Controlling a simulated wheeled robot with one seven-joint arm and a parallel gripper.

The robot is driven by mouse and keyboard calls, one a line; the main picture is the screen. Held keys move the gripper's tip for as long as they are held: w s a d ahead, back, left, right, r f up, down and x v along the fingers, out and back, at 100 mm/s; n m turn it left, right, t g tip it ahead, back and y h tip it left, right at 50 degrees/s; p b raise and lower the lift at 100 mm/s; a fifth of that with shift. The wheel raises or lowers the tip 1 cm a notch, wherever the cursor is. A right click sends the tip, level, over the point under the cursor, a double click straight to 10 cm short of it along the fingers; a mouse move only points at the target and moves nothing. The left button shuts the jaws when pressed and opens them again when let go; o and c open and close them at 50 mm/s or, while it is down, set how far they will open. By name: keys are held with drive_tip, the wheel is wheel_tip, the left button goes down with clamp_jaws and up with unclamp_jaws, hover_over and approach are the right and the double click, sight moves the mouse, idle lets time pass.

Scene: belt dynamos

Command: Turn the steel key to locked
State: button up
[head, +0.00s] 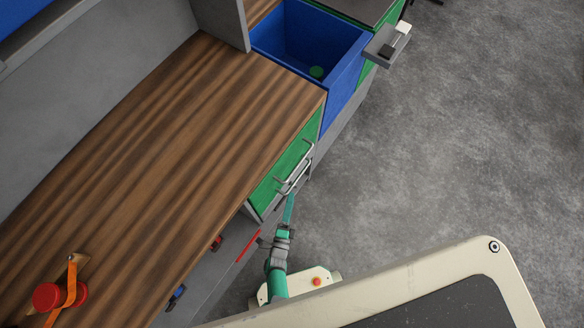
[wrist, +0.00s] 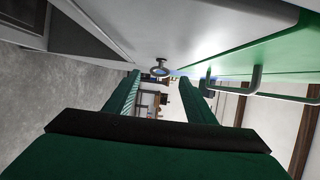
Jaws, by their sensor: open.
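My gripper (head: 289,207) is low in front of the green drawer in the head view. In the wrist view my gripper (wrist: 157,88) is open, with one green finger on each side and nothing between them. A small round metal piece (wrist: 160,69) sticks out from the pale panel, just beyond the fingertips and near their middle. It looks like a steel key or its lock, but I cannot tell which way it is turned. I cannot make out a steel key in the head view.
The green drawer (head: 283,183) has bar handles; a handle (wrist: 236,80) lies right of my fingers. A red bar (head: 248,246) stands out from the lower front. The wooden worktop (head: 170,140) holds a red round part (head: 46,297). A blue bin (head: 345,90) is behind. Floor at right is clear.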

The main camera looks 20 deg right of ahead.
drive_tip(key=v, duration=0.7)
idle(0.5)
drive_tip(key=s+a+r+n+y, duration=0.1)
drive_tip(key=s+r+n+y, duration=0.2)
drive_tip(key=r+n, duration=0.5)
drive_tip(key=s+a+r+n+y, duration=0.2)
drive_tip(key=r+n, duration=0.6)
drive_tip(key=r, duration=1)
drive_tip(key=s+a+r+n+y, duration=0.1)
drive_tip(key=s+r+n+y, duration=0.3)
drive_tip(key=r, duration=0.9)
drive_tip(key=s+n, duration=0.1)
drive_tip(key=n, duration=0.2)
drive_tip(key=shift+a+n, duration=0.25)
drive_tip(key=shift+n, duration=0.15)
